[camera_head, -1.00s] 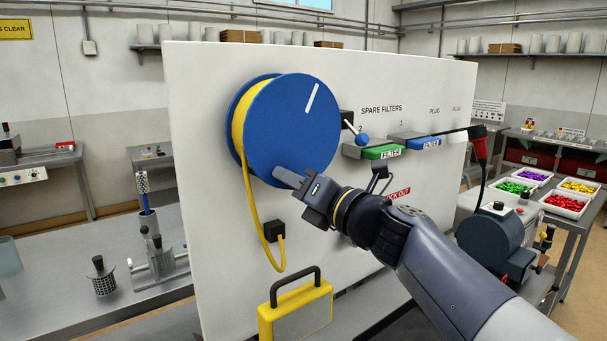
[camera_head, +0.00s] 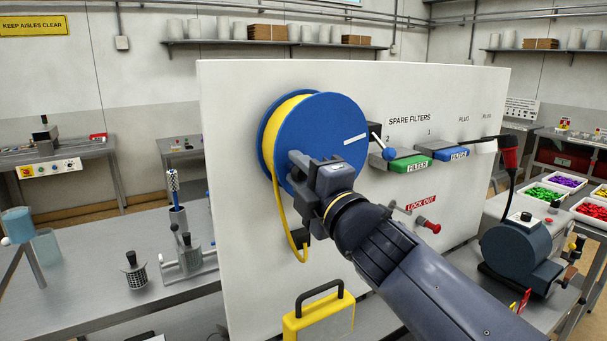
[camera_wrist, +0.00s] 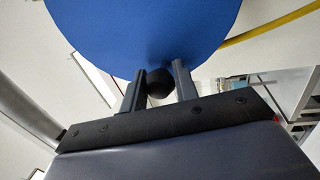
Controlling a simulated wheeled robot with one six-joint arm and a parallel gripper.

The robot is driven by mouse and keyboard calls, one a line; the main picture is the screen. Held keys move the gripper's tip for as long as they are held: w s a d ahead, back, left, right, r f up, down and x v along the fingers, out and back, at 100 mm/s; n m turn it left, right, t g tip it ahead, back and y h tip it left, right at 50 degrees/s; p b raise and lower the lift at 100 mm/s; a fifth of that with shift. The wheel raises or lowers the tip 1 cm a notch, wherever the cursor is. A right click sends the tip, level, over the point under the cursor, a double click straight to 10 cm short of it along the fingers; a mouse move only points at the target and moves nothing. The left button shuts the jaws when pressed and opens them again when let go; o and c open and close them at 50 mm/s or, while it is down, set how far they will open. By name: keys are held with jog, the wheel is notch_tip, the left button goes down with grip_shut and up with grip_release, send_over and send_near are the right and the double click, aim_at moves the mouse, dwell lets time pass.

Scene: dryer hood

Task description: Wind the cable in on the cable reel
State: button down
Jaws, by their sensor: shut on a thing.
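The blue cable reel (camera_head: 330,118) is mounted on the white panel, with yellow cable (camera_head: 285,125) wound behind its front disc. A white stripe on the disc points right. A loop of the cable hangs below the reel to a dark socket on the panel. My gripper (camera_head: 300,170) is at the lower left of the disc. In the wrist view the reel disc (camera_wrist: 150,32) fills the top, and my fingers (camera_wrist: 163,85) are shut on a round black crank knob (camera_wrist: 159,84) at its edge. In the head view my gripper hides the knob.
To the right on the panel are a blue-balled lever (camera_head: 388,153), a green filter (camera_head: 410,163), a blue filter (camera_head: 450,153) and a red lock-out knob (camera_head: 430,225). A yellow case (camera_head: 318,318) stands below the reel. A dark blower (camera_head: 515,255) stands at the right.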

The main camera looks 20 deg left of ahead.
jog(key=shift+r+m+p, duration=0.45)
jog(key=shift+r+m, duration=0.45)
jog(key=shift+m, duration=0.5)
jog(key=c, duration=1.1)
grip_release()
jog(key=shift+c, duration=0.2)
jog(key=shift+s, duration=0.1)
jog(key=v, duration=1)
jog(key=shift+s+d, duration=0.15)
jog(key=shift+s, duration=0.15)
jog(key=shift+f, duration=0.1)
jog(key=x, duration=1)
jog(key=shift+w+a, duration=0.2)
jog(key=shift+w, duration=0.2)
